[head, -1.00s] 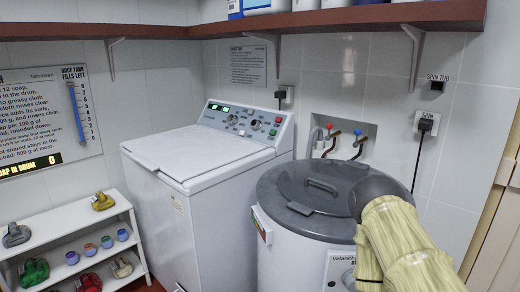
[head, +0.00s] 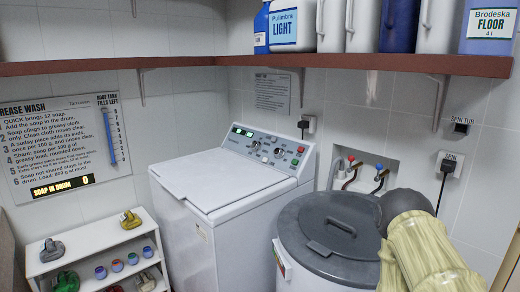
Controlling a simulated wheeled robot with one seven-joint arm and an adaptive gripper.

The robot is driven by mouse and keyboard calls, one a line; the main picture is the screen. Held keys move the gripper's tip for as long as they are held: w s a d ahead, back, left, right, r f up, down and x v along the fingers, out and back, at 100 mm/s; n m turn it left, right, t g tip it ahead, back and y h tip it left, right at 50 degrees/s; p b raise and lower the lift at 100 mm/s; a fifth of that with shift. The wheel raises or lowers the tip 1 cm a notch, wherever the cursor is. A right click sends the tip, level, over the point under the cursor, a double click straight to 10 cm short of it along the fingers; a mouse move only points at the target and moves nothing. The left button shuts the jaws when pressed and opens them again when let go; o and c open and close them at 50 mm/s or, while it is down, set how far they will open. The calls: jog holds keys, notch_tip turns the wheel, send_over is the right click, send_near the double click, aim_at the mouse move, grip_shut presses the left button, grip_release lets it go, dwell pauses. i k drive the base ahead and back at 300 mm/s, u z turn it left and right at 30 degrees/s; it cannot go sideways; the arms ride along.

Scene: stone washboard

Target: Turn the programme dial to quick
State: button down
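The white washing machine (head: 205,215) stands in the middle of the head view with its lid down. Its sloped control panel (head: 264,149) at the back carries several small knobs, coloured buttons and a green-lit display. Which knob is the programme dial, and where it points, is too small to tell. My arm, in a pale ribbed sleeve, shows at the lower right in front of the spin tub. My gripper is not in view.
A grey-lidded spin tub (head: 306,232) stands right of the washer, near two taps (head: 380,173). A red-brown shelf (head: 190,66) with bottles runs above. A white rack (head: 93,245) with cups and scoops stands at left. An instruction board (head: 65,150) hangs on the left wall.

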aim_at(256, 146)
jog(key=u, duration=0.7)
jog(key=i, duration=0.65)
jog(key=u, duration=0.85)
jog(key=i, duration=0.75)
jog(key=z, duration=0.1)
